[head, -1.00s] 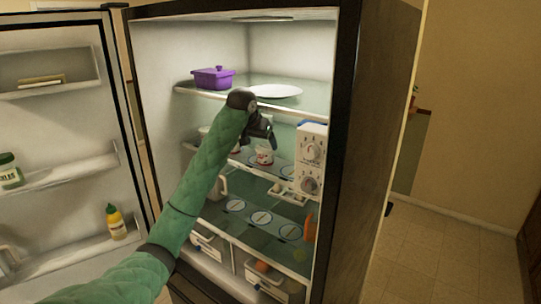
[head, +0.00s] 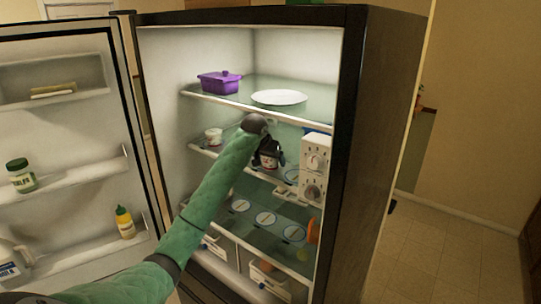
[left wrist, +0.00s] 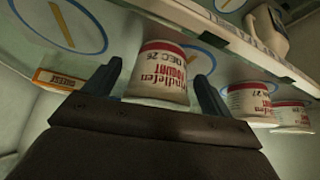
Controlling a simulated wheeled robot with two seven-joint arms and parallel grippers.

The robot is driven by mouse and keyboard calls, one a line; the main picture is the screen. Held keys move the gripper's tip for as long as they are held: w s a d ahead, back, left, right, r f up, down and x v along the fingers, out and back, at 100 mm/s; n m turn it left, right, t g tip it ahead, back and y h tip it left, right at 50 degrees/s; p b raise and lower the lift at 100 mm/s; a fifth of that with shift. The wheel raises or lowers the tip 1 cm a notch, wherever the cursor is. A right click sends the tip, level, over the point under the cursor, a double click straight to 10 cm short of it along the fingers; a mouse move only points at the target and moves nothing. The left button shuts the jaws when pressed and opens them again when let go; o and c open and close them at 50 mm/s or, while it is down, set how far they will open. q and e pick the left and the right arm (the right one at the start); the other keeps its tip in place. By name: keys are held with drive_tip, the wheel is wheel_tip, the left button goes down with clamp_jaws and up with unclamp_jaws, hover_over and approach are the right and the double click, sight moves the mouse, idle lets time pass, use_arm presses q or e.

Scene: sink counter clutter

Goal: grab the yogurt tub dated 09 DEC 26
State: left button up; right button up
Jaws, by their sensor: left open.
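A white yogurt tub with a red rim (left wrist: 160,72) stands between the fingers of my left gripper (left wrist: 158,92) in the left wrist view, its picture upside down. Its print reads "DEC 26"; I cannot make out the day clearly. The fingers are open on either side of it. In the head view my left gripper (head: 268,158) is inside the fridge on the middle shelf, largely covering this tub. A second tub (left wrist: 250,103), with "27" in its print, and a third tub (left wrist: 293,116) stand to the right in the wrist view. My right gripper is out of view.
A white dial box (head: 315,165) stands close right of my gripper. Above are a purple dish (head: 220,82) and a white plate (head: 279,97) on the top shelf (head: 240,110). The open fridge door (head: 75,130) is at left. An orange box (left wrist: 60,80) shows in the wrist view.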

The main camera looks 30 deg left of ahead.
use_arm(q)
drive_tip(key=shift+w+f, duration=0.15)
drive_tip(key=shift+f, duration=0.15)
drive_tip(key=shift+c, duration=0.3)
drive_tip(key=c, duration=1.1)
drive_tip(key=shift+r, duration=0.1)
